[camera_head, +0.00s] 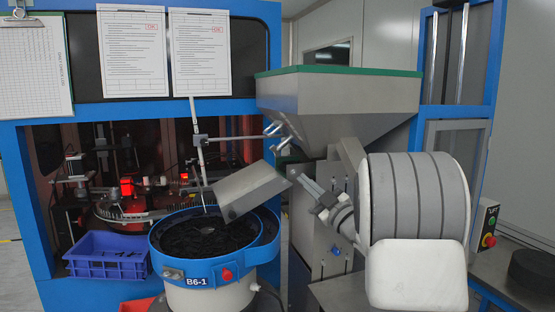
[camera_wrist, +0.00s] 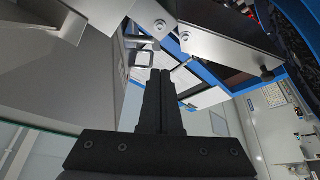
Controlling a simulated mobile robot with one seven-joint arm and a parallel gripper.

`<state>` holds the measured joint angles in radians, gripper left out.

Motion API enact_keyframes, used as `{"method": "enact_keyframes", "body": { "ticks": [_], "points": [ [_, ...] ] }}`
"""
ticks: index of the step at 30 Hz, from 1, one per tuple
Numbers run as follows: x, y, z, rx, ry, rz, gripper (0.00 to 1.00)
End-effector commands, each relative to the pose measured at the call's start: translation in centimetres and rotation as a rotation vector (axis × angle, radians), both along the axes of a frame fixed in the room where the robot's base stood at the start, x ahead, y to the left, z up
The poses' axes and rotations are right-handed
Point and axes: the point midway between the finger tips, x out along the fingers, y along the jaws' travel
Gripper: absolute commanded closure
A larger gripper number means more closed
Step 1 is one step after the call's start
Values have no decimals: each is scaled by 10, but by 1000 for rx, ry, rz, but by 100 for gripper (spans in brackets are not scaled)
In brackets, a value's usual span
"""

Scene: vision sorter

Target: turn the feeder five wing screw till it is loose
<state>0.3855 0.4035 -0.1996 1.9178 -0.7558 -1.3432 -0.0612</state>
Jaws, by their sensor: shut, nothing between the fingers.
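The feeder has a grey hopper (camera_head: 335,95) with a green rim above a blue-rimmed bowl (camera_head: 195,267) labelled B6-1, holding dark parts. A tilted grey chute plate (camera_head: 248,190) hangs over the bowl. Small shiny metal fittings (camera_head: 277,130) stick out at the hopper's lower left; I cannot tell whether one is the wing screw. My gripper (camera_head: 300,178) is beside the chute plate's right end, below these fittings. In the wrist view my gripper (camera_wrist: 161,73) is shut and empty, its fingertips below a small square metal bracket (camera_wrist: 141,52). No wing screw is clearly recognisable there.
My white and grey arm fills the right of the head view. A blue crate (camera_head: 107,267) stands left of the bowl. The blue machine frame (camera_head: 25,190) encloses a red-lit turntable (camera_head: 135,208). A red-and-green button box (camera_head: 488,225) is at the far right.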

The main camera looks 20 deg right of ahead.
Motion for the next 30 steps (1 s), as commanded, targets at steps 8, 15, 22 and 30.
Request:
{"method": "enact_keyframes", "body": {
  "ticks": [8,15,22,30],
  "points": [
    [28,9,13,1,-6,9,100],
    [76,21,30,0,-6,7,100],
    [111,31,42,0,-6,6,100],
    [127,34,46,0,-6,4,100]
  ]
}}
